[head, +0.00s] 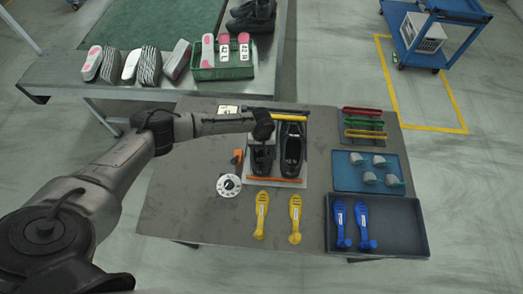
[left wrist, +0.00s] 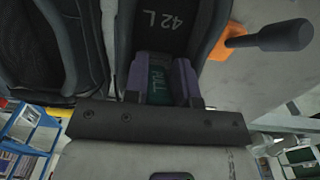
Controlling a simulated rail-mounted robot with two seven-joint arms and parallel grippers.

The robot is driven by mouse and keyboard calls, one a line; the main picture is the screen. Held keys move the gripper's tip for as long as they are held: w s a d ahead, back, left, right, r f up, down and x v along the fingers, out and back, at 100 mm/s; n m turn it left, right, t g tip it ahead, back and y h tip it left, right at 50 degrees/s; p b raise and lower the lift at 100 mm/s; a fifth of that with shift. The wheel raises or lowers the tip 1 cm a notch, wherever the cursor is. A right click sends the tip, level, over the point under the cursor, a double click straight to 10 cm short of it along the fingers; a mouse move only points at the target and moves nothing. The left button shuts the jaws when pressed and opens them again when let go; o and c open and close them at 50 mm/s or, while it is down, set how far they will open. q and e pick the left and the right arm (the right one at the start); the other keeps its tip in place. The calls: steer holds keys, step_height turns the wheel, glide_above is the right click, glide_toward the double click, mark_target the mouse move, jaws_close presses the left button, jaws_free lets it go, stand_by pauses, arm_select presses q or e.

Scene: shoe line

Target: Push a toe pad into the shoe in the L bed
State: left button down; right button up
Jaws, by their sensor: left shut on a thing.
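Two black shoes lie side by side in a bed plate (head: 250,182) on the table. The left shoe (head: 262,160) is partly under my left gripper (head: 262,140); its insole (left wrist: 165,20) reads "42 L" in the left wrist view. The right shoe (head: 292,150) is in full view. My left gripper (left wrist: 167,80) points into the left shoe's opening, shut on a dark green lettered piece (left wrist: 158,82) that looks like part of a toe pad. The rest of this piece is hidden. My right gripper is not in view.
An orange-based clamp with a black handle (left wrist: 285,35) stands close beside the left shoe. Yellow shoehorns (head: 261,215) and a white dial (head: 229,185) lie in front. Blue shoehorns (head: 341,222) lie in a dark tray (head: 400,235). A green crate (head: 222,73) stands behind.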

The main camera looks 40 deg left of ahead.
arm_select(q)
steer(key=shift+w+a+f+b, duration=0.2)
steer(key=shift+w+a+b, duration=0.25)
steer(key=shift+w+a, duration=0.4)
steer(key=shift+w, duration=0.1)
steer(key=c, duration=0.8)
jaws_free()
steer(key=shift+c, duration=0.2)
steer(key=shift+d+r, duration=0.1)
steer(key=shift+s+d+r+p, duration=0.1)
steer(key=shift+s+d+p, duration=0.1)
steer(key=shift+p, duration=0.35)
steer(key=shift+s+d+r+p, duration=0.25)
steer(key=shift+s+d+p, duration=0.3)
steer(key=shift+p, duration=0.6)
steer(key=shift+s, duration=0.1)
